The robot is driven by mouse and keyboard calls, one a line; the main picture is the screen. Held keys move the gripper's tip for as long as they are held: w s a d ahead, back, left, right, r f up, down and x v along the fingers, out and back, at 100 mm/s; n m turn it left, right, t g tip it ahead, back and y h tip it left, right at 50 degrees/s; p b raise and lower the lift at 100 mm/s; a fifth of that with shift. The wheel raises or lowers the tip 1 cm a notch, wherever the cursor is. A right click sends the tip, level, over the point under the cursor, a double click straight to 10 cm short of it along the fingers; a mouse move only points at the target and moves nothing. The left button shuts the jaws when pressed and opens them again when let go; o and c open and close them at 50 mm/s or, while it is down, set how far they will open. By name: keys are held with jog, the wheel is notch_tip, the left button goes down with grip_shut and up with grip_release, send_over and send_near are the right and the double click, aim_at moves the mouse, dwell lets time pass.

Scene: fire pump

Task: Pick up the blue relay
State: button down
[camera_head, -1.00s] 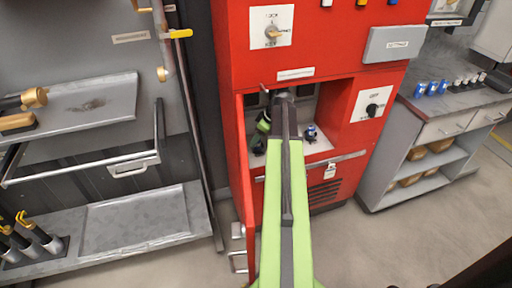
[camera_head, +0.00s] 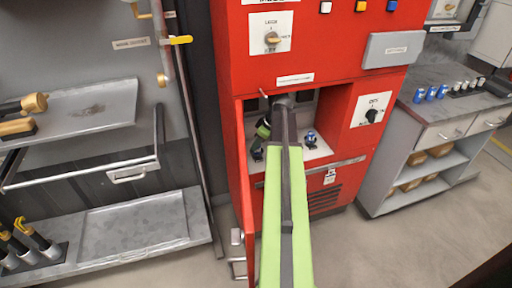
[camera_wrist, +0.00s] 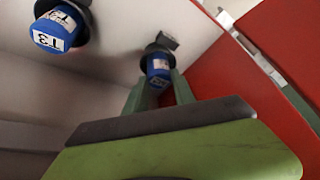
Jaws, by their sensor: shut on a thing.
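A blue relay (camera_wrist: 158,66) with a white label and dark base is between the green fingers of my gripper (camera_wrist: 160,88) in the wrist view. The fingers are shut on it, and its base appears to be at the pale panel. A second blue relay (camera_wrist: 58,30), its label reading like "T3" upside down, stands apart to the left. In the head view one blue relay (camera_head: 310,138) shows on the shelf in the red cabinet, right of my arm.
The red cabinet (camera_head: 310,90) has its door (camera_head: 245,190) open at the left. Its side walls are close around the opening. More blue relays (camera_head: 430,93) stand on the grey bench at right. A grey rack with trays (camera_head: 135,225) stands at left.

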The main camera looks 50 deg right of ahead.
jog(key=shift+r+p, duration=0.3)
jog(key=shift+r, duration=0.15)
jog(key=shift+r+p, duration=0.5)
jog(key=shift+p, duration=0.05)
jog(key=shift+s+f+t+b, duration=0.4)
jog(key=shift+f+b, duration=0.25)
jog(key=shift+b, duration=0.35)
jog(key=shift+s+d+f+t+b, duration=0.1)
jog(key=shift+s+t+b, duration=0.1)
jog(key=shift+t+b, duration=0.3)
jog(key=t+b, duration=0.1)
jog(key=s+t+y+b, duration=0.1)
jog(key=b, duration=0.1)
jog(key=shift+d+f, duration=0.1)
jog(key=shift+d, duration=0.1)
notch_tip(320, 180, up, 7)
jog(key=s+p, duration=0.2)
jog(key=p, duration=0.5)
jog(key=s+d+r+g+p, duration=0.1)
jog(key=s+d+g+p, duration=0.1)
jog(key=s, duration=0.8)
jog(key=s+d+g+h+p, duration=0.1)
jog(key=s+d+p, duration=0.3)
jog(key=s, duration=0.6)
jog(key=shift+d+r+g, duration=0.25)
jog(key=shift+r+g, duration=0.1)
jog(key=shift+g, duration=0.05)
